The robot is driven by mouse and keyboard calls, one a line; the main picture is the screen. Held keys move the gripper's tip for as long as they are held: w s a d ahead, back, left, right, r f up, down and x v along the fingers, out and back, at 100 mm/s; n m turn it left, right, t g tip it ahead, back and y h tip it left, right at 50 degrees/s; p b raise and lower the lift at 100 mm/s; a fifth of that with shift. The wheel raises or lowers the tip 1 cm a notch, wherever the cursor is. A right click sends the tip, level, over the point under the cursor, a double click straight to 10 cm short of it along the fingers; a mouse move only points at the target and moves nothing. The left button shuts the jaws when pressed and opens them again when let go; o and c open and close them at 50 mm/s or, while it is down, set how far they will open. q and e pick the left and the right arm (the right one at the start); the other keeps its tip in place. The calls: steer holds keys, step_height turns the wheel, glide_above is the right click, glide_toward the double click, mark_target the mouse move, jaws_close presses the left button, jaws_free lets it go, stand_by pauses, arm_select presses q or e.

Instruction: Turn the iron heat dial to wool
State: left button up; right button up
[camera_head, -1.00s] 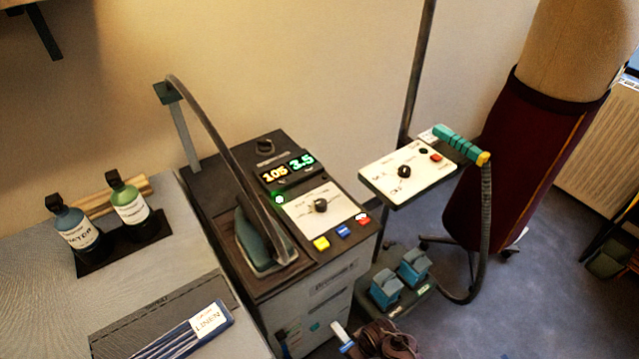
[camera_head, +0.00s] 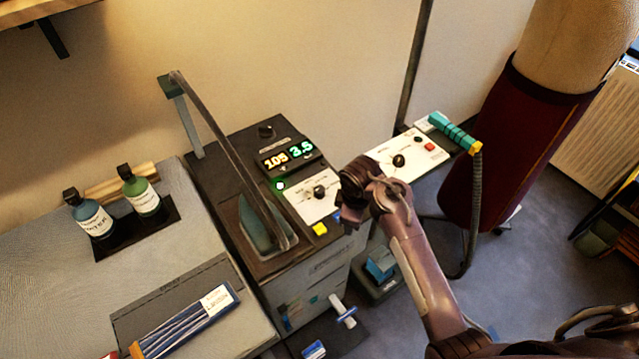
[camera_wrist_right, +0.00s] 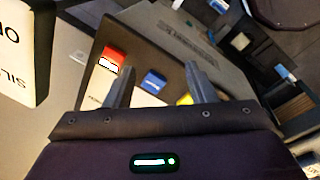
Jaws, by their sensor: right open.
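The iron station (camera_head: 225,165) is a dark-topped cabinet with a lit display (camera_head: 285,155) reading about 105 and 3.5. The black heat dial (camera_head: 320,191) sits on its white panel, which also shows in part in the right wrist view (camera_wrist_right: 135,95); the dial itself I cannot make out there. The iron (camera_head: 258,226) rests on the left of the station top. My right gripper (camera_head: 352,213) is just right of the dial, over the panel's right edge, apart from the dial. In the right wrist view its fingers (camera_wrist_right: 160,85) are apart and empty. My left gripper is not in view.
Red (camera_wrist_right: 112,58), blue (camera_wrist_right: 153,82) and yellow (camera_head: 320,229) buttons line the panel edge by my gripper. A second white panel with a black knob (camera_head: 399,161) and teal handle (camera_head: 450,135) stands right. Two bottles (camera_head: 140,195) stand on the left table.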

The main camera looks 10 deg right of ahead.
mark_target(320, 189)
steer(key=w+n, duration=0.1)
steer(key=w, duration=0.1)
steer(key=w+a+r+n, duration=0.1)
steer(key=w+n, duration=0.1)
steer(key=w, duration=0.1)
steer(key=w+a+n, duration=0.1)
steer(key=w, duration=0.1)
steer(key=shift+w+a+r+n+g, duration=0.1)
steer(key=shift+w+r+n+g, duration=0.25)
steer(key=shift+n+g, duration=0.05)
steer(key=w+a+r+n, duration=0.2)
steer(key=w+n, duration=0.1)
steer(key=w+a+r+n+g, duration=0.1)
steer(key=r+n, duration=0.1)
steer(key=shift+w, duration=0.25)
steer(key=shift+a+r+n, duration=0.1)
steer(key=shift+a+n, duration=0.05)
steer(key=shift+n, duration=0.15)
step_height(320, 189, down, 8)
steer(key=shift+r+b, duration=0.2)
steer(key=shift+b, duration=0.3)
steer(key=shift+w, duration=0.1)
steer(key=c, duration=1)
